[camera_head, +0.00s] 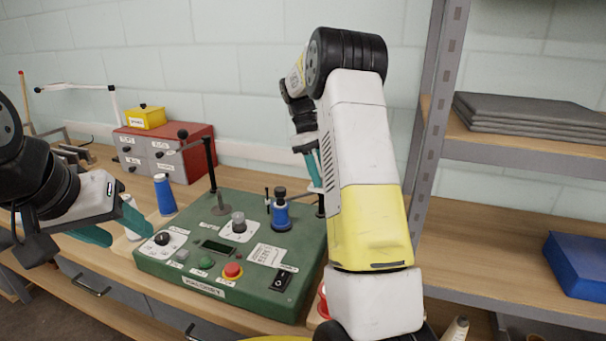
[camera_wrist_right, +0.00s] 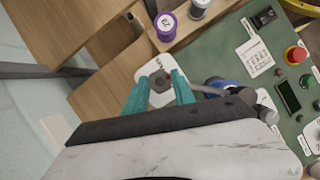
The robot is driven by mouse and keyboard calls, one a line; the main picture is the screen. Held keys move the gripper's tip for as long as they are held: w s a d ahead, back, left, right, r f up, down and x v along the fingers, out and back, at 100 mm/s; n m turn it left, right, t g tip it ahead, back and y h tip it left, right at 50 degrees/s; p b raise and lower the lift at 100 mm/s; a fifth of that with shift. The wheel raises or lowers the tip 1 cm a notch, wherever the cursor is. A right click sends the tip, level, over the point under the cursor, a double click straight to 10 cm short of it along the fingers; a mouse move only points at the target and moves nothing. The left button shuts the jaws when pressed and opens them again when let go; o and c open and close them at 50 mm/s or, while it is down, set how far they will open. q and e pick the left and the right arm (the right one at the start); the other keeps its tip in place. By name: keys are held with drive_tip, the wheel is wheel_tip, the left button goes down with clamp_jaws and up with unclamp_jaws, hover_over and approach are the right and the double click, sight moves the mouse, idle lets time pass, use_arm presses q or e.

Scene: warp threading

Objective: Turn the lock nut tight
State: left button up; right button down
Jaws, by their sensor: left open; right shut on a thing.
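My right gripper (camera_wrist_right: 162,86) is at a dark knob-like nut (camera_wrist_right: 160,78) above a white plate (camera_wrist_right: 150,68) on the green machine. Its two teal fingers stand on either side of the nut, close against it. In the head view this gripper (camera_head: 315,172) points down over the machine's back right, beside a dark post (camera_head: 320,206); my forearm hides part of that area. My left gripper (camera_head: 118,228) is open and empty at the machine's left front corner. A blue spool (camera_head: 281,215) with a dark top stands upright left of the right gripper.
The green machine (camera_head: 226,286) carries a red button (camera_head: 232,270), a black switch (camera_head: 282,280) and a left post (camera_head: 211,165). A shelf upright (camera_head: 433,110) rises on the right.

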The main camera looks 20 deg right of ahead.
drive_tip(key=m+y, duration=0.1)
drive_tip(key=m, duration=0.1)
drive_tip(key=m+y, duration=0.1)
drive_tip(key=m, duration=0.2)
drive_tip(key=shift+w+d+m, duration=0.1)
drive_tip(key=shift+d+m, duration=0.1)
drive_tip(key=shift+m, duration=0.1)
drive_tip(key=m+y, duration=0.1)
drive_tip(key=m, duration=0.3)
drive_tip(key=shift+r+m+y, duration=0.1)
drive_tip(key=shift+m+y, duration=0.2)
drive_tip(key=shift+y, duration=0.1)
drive_tip(key=c, duration=1)
unclamp_jaws()
drive_tip(key=shift+c, duration=0.2)
drive_tip(key=v, duration=0.7)
drive_tip(key=shift+w+d+r, duration=0.15)
drive_tip(key=shift+r, duration=0.15)
